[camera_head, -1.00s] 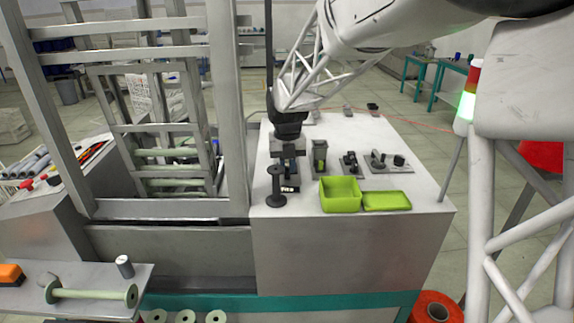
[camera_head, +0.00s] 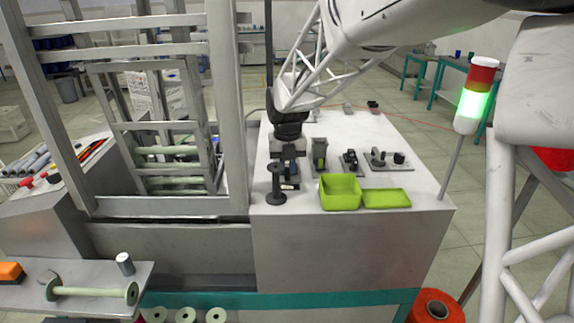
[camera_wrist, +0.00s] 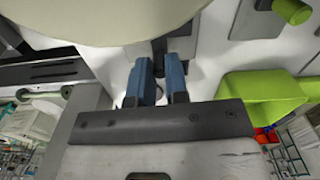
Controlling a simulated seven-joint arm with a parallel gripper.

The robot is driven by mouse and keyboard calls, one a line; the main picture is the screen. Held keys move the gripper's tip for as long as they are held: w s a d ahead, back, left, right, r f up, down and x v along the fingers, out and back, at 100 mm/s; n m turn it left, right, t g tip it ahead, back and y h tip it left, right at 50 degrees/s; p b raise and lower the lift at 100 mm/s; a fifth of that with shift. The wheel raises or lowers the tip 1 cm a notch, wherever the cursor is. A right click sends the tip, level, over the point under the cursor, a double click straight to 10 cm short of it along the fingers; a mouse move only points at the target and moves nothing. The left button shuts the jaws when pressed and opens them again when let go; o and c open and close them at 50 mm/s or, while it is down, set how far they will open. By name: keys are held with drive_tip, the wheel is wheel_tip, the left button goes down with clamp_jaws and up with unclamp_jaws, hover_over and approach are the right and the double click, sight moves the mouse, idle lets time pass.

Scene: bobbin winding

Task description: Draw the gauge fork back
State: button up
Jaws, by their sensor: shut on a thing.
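My gripper (camera_head: 291,180) is at the left end of the white bench top, right behind a dark upright spool (camera_head: 276,186). In the wrist view, its two blue fingers (camera_wrist: 158,84) are close together with a narrow dark piece (camera_wrist: 159,56) between their tips. I take this piece to be part of the gauge fork. The gripper is shut on it. Most of the fork is hidden by the gripper and the spool in the head view, so I cannot tell how far it stands from its seat.
A green open box (camera_head: 340,193) and a shallow green tray (camera_head: 387,199) stand to the right. Several small dark fixtures (camera_head: 350,161) sit behind them. A grey metal frame (camera_head: 231,120) rises close on the left.

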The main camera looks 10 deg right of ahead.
drive_tip(key=shift+s, duration=0.35)
idle(0.5)
drive_tip(key=o, duration=0.6)
drive_tip(key=shift+c, duration=0.2)
drive_tip(key=shift+r, duration=3.5)
drive_tip(key=shift+s, duration=0.1)
